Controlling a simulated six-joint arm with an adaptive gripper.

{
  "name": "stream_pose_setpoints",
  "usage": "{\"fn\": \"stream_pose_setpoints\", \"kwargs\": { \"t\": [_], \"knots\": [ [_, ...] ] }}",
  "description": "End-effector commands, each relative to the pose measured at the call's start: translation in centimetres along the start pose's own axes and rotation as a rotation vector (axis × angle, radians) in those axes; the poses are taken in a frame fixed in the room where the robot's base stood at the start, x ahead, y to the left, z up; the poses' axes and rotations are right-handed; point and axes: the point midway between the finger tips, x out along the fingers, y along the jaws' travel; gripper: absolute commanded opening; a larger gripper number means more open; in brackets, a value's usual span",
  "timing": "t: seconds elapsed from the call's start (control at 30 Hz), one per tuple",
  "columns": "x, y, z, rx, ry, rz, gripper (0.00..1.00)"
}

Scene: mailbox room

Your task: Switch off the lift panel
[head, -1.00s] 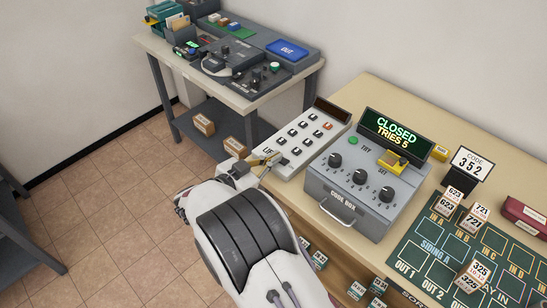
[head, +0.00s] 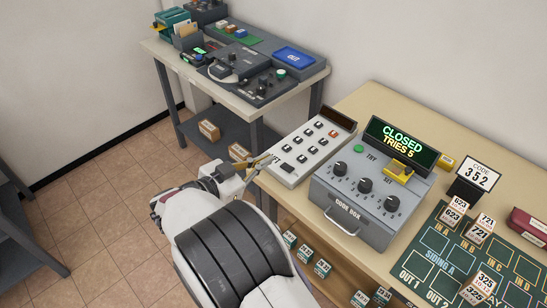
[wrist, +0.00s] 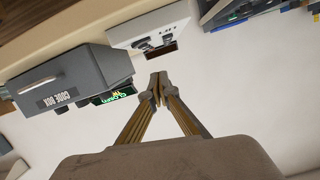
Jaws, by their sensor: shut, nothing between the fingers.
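The lift panel (head: 310,146) is a white sloped box on the beige table, with several dark buttons, one red-orange button and a dark display (head: 341,117) at its far end. A black rectangular control (head: 287,168) sits near its front edge; its position is too small to tell. The panel's label is partly hidden by my gripper. My gripper (head: 266,158) is shut and empty at the panel's front left corner; contact cannot be told. In the wrist view the shut fingertips (wrist: 158,88) point toward the panel (wrist: 160,28), which appears tilted.
The grey code box (head: 352,205) with knobs stands right of the panel; its display (head: 402,140) reads CLOSED TRIES 5. Another desk (head: 235,90) with equipment stands behind left.

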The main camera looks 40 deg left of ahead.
Motion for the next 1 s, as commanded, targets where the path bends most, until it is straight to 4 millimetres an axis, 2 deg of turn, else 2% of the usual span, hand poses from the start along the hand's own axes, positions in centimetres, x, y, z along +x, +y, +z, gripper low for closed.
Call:
{"fn": "stream_pose_setpoints", "kwargs": {
  "t": [0.2, 0.4, 1.0],
  "knots": [
    [-3.1, -0.2, 0.0, 0.000, 0.000, -0.001, 0.00],
    [-4.5, -0.3, 0.0, 0.001, 0.001, 0.000, 0.00],
    [-4.9, -0.3, 0.0, 0.000, 0.000, 0.001, 0.00]
  ]
}}
